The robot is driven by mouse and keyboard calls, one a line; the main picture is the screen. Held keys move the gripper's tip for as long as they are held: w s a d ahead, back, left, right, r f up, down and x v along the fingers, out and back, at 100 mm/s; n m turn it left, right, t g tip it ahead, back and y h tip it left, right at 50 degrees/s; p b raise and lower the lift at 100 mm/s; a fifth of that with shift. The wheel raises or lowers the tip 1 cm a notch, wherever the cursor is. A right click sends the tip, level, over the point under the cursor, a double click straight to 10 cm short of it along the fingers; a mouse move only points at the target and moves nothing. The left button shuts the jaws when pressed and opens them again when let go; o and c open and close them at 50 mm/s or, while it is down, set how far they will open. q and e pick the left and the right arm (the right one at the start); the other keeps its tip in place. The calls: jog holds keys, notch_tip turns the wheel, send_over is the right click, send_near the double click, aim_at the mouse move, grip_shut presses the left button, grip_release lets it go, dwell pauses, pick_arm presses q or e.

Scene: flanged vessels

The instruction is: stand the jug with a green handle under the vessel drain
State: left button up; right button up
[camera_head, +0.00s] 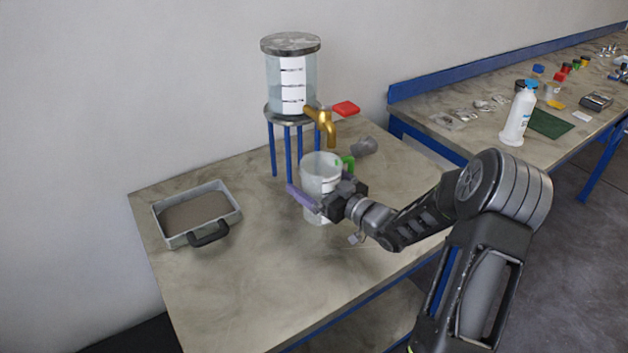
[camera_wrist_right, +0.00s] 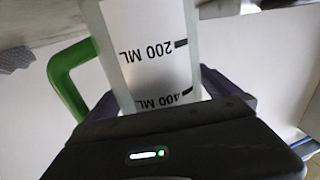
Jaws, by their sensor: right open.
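The clear jug (camera_head: 321,170) with a green handle (camera_head: 348,163) stands upright on the table, in front of the vessel. In the right wrist view, its marked wall (camera_wrist_right: 150,50) and green handle (camera_wrist_right: 62,80) are close up. The vessel (camera_head: 291,80) is a clear tank on a blue-legged stand, with a brass drain tap (camera_head: 326,124) pointing down. The tap's mouth appears just above the jug's back rim; exact alignment in depth is unclear. My right gripper (camera_head: 318,196) is open, with its fingers around the lower jug. One finger is partly hidden. My left gripper is out of view.
A red valve handle (camera_head: 346,108) sits by the tap, and a grey object (camera_head: 364,147) lies behind the jug. A shallow grey case (camera_head: 232,212) is at the left. The table's front is clear. A second bench at right holds a white bottle (camera_head: 517,115).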

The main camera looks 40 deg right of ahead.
jog(key=shift+r, duration=0.1)
jog(key=s+d+b, duration=0.1)
jog(key=s+d, duration=0.1)
jog(key=s, duration=1)
jog(key=shift+b, duration=0.35)
